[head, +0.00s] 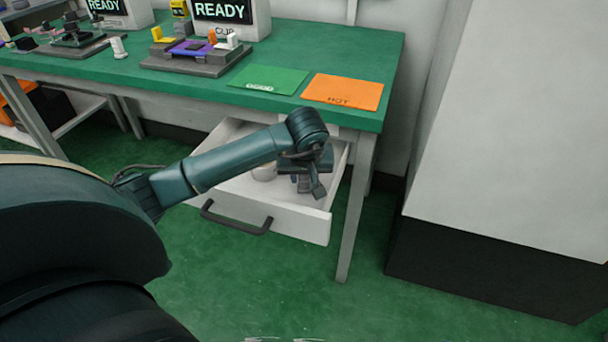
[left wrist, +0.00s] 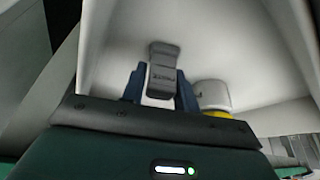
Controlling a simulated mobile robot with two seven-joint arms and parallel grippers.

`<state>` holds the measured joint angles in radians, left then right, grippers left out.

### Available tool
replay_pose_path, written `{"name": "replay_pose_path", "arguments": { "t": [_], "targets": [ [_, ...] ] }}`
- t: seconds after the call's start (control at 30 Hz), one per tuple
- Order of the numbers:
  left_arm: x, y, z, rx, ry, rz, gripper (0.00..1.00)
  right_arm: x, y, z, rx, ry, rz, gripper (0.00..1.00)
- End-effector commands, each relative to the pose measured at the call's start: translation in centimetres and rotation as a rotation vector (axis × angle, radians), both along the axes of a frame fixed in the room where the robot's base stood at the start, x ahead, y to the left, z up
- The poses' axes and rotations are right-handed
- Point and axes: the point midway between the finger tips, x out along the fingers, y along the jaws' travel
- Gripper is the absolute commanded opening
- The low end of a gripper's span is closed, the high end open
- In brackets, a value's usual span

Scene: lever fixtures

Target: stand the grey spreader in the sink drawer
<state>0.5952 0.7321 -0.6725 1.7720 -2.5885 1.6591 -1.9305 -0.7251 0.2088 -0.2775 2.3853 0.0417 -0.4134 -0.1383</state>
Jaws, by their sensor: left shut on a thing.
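The white sink drawer (head: 265,222) is pulled out under the green-topped table. My left gripper (head: 308,186) reaches down into its right part, with its fingers pointing down. In the left wrist view the left gripper (left wrist: 161,92) is shut on the grey spreader (left wrist: 163,68), a dark grey piece with faint lettering held between the two blue fingers. The white drawer interior lies behind it. I cannot tell whether the spreader touches the drawer floor. My right gripper is not in view.
A white round object (left wrist: 210,94) with a yellow part sits in the drawer beside the gripper. On the table lie a green mat (head: 268,79), an orange mat (head: 343,92) and a lever fixture (head: 193,55). A table leg (head: 356,205) stands right of the drawer.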

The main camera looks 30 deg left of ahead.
Motion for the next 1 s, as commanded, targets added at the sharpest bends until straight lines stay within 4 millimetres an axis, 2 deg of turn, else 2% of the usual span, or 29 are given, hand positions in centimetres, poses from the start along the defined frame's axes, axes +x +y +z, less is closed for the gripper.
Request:
{"name": "replay_pose_path", "arguments": {
  "t": [0.23,0.27,0.5,0.77,0.87,1.0],
  "targets": [
    [0.0,0.0,-0.3,0.001,-0.001,-0.001,0.08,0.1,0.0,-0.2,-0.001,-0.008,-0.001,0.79],
    [0.0,0.0,-0.3,0.001,-0.002,0.000,0.31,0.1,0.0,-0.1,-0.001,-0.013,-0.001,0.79],
    [0.0,0.0,-0.2,0.001,-0.001,0.000,0.50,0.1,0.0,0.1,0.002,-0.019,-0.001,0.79],
    [0.0,0.0,-0.1,0.001,-0.001,0.000,0.52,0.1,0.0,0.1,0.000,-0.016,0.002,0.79],
    [0.0,-0.1,0.6,0.000,-0.003,-0.001,0.52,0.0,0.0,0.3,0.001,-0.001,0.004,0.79],
    [-0.7,-0.5,2.8,0.001,-0.005,-0.002,0.52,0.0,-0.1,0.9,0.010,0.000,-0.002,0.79]
  ]
}}
